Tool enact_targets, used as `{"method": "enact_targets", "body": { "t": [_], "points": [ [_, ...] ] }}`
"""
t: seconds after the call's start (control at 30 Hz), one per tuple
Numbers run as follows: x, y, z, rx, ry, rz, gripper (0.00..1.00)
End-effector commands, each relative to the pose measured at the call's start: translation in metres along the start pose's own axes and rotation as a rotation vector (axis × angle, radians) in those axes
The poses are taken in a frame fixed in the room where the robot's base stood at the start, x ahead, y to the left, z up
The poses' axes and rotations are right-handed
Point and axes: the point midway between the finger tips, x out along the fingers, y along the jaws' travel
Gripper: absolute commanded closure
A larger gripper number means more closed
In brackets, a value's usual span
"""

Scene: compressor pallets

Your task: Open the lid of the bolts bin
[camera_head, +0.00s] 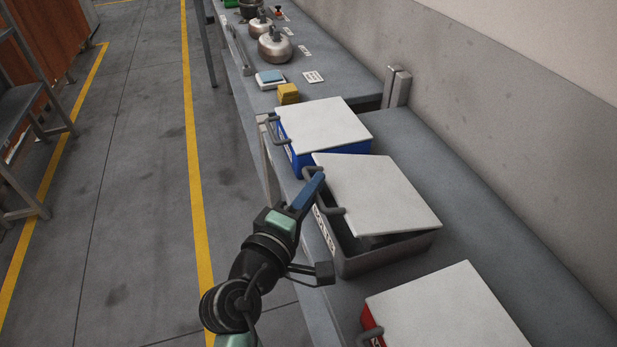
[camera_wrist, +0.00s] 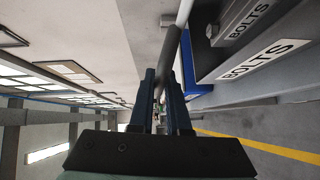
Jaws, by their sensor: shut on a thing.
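The bolts bin (camera_head: 390,258) is the dark grey middle bin on the bench; its BOLTS label (camera_wrist: 258,60) reads clearly in the wrist view. Its white lid (camera_head: 385,195) is tilted up on the handle side, with a dark gap between lid and bin. A dark grey handle (camera_head: 335,211) is on the lid's left edge. My gripper (camera_head: 317,182) has blue fingers and is shut on this handle. In the wrist view the handle bar (camera_wrist: 169,50) runs between the fingertips (camera_wrist: 164,78). The bin's contents are mostly hidden in shadow.
A blue bin (camera_head: 350,150) with a closed white lid stands just behind, close to my fingers. A red bin (camera_head: 373,329) with a white lid stands in front. A yellow block (camera_head: 288,93) and round metal compressors (camera_head: 275,48) sit farther back. The wall (camera_head: 480,120) bounds the bench on the right.

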Motion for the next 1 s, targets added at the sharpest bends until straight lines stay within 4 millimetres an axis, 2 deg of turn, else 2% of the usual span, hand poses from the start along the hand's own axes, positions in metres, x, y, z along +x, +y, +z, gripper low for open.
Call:
{"method": "enact_targets", "body": {
  "t": [0.03, 0.1, 0.47, 1.0],
  "points": [
    [0.0, 0.021, 0.0, 0.021, -0.001, -0.017, 1.0],
    [0.002, 0.03, 0.002, 0.051, -0.001, -0.047, 1.0],
    [0.015, 0.075, 0.015, 0.201, -0.001, -0.195, 1.0],
    [0.048, 0.131, 0.048, 0.432, -0.002, -0.423, 1.0]
  ]
}}
